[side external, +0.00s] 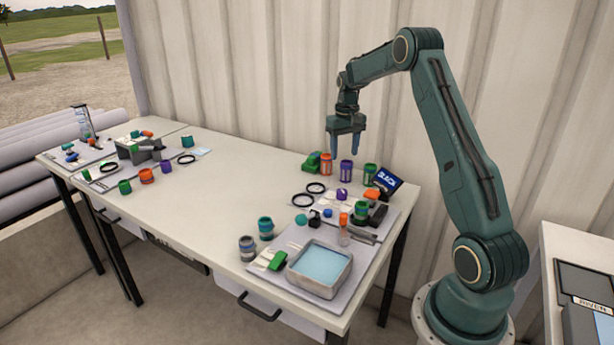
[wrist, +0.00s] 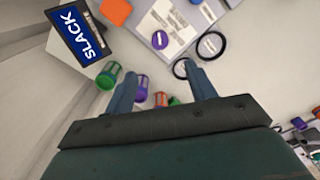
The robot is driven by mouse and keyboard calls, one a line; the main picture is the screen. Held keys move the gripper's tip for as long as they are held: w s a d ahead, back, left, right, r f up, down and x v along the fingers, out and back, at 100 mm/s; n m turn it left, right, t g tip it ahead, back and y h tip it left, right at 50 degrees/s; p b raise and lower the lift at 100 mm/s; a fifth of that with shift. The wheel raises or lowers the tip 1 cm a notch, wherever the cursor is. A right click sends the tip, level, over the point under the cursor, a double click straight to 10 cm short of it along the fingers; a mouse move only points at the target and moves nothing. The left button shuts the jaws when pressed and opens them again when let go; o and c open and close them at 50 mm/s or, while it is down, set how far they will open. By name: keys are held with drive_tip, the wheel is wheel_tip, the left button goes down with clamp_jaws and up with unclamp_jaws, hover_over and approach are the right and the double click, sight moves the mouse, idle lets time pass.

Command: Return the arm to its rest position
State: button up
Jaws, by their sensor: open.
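My green arm stands at the right of the table in the side external view. My gripper (side external: 345,146) is open and empty, pointing down, and hangs above the back right part of the table. In the wrist view, the two fingers of my gripper (wrist: 160,88) are spread apart with nothing gripped between them. Below it stand an orange canister (side external: 326,164), a purple canister (side external: 346,172) and a green canister (side external: 369,174), all apart from the fingers.
A dark SLACK sign (side external: 387,181) leans behind the canisters; it also shows in the wrist view (wrist: 80,34). A tray of blue liquid (side external: 347,264) sits at the table's front right. Black rings (side external: 302,200) lie nearby. The table's middle (side external: 230,185) is clear.

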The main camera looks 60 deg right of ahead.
drive_tip(key=shift+r, duration=0.1)
drive_tip(key=s+a+r+n+t+h, duration=0.1)
drive_tip(key=s+a+r+n, duration=0.1)
drive_tip(key=a+r, duration=0.75)
drive_tip(key=s+a+r+n+t, duration=0.15)
drive_tip(key=a+r, duration=0.45)
drive_tip(key=a, duration=0.6)
drive_tip(key=s+a+n+t, duration=0.1)
drive_tip(key=s+a, duration=0.6)
drive_tip(key=s, duration=0.3)
drive_tip(key=s+a+n+t+y, duration=0.1)
drive_tip(key=s+a+n+t, duration=0.1)
drive_tip(key=s+a, duration=0.6)
drive_tip(key=shift+s+a+f, duration=0.25)
drive_tip(key=shift+s, duration=0.6)
